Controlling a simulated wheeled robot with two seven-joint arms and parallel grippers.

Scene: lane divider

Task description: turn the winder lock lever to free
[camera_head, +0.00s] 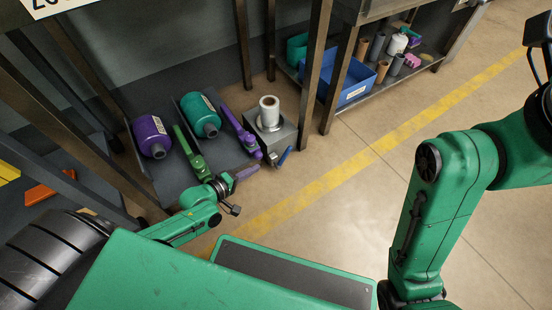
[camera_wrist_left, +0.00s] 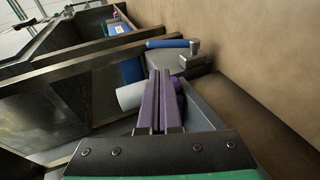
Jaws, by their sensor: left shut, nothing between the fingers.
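The winder is a grey metal box (camera_head: 284,139) with a white roll (camera_head: 269,108) on top. Its lock lever has a blue handle (camera_head: 286,155), on the box's near side in the head view. In the left wrist view the blue handle (camera_wrist_left: 167,43) points left from a metal pivot (camera_wrist_left: 195,58) and lies beyond my fingertips, with a visible gap. My left gripper (camera_head: 258,165) is shut and empty, just left of the lever in the head view. Its purple fingers (camera_wrist_left: 162,75) also show in the wrist view. My right gripper is out of view.
Purple (camera_head: 151,137) and teal (camera_head: 200,116) cylinders lie left of the winder, with green (camera_head: 188,150) and purple (camera_head: 240,133) handled pieces near them. A shelf with a blue bin (camera_head: 345,82) stands behind. Floor right of the winder is clear, with a yellow line (camera_head: 375,148).

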